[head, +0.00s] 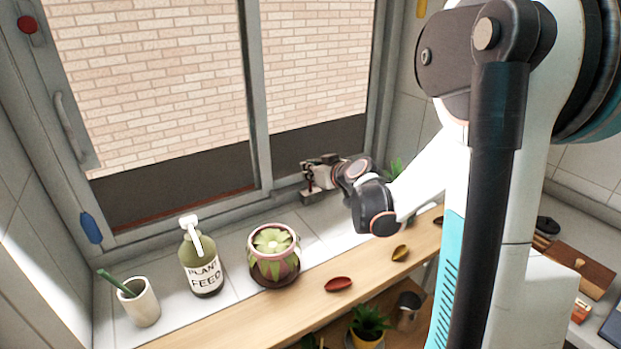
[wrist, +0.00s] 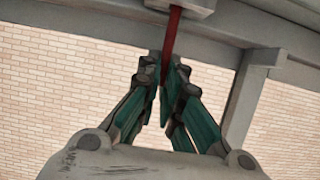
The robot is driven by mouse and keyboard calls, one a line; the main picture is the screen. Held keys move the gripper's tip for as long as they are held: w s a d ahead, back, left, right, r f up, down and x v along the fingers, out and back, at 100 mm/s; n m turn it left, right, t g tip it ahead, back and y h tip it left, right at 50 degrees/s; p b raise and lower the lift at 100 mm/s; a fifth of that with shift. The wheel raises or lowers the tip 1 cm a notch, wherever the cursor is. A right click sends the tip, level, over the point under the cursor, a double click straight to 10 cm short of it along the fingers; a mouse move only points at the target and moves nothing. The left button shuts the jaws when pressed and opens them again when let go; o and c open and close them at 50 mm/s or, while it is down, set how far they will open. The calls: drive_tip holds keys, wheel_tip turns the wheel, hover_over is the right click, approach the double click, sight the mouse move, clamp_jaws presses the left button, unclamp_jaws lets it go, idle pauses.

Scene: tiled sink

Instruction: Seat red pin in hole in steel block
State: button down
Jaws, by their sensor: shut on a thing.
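In the wrist view my gripper (wrist: 166,80) is shut on the red pin (wrist: 173,36), a thin straight rod that sticks out beyond the fingertips. The pin's far end meets the grey steel block (wrist: 186,6) at the top edge of that view. I cannot tell whether its tip is inside the hole or only against the block; the hole is not visible. In the head view my gripper (head: 322,171) is small and reaches to the windowsill, just above the steel block (head: 312,197). The pin is too small there to judge its depth.
A potted succulent (head: 274,256), a plant feed bottle (head: 202,262) and a white cup (head: 138,301) stand left of the block. The window frame (head: 257,95) rises close behind my gripper.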

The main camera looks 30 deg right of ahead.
drive_tip(key=shift+f, duration=0.95)
drive_tip(key=shift+r, duration=0.1)
drive_tip(key=c, duration=2.2)
unclamp_jaws()
drive_tip(key=shift+f+b, duration=0.2)
drive_tip(key=shift+b, duration=0.1)
drive_tip(key=o, duration=0.4)
drive_tip(key=shift+r, duration=0.1)
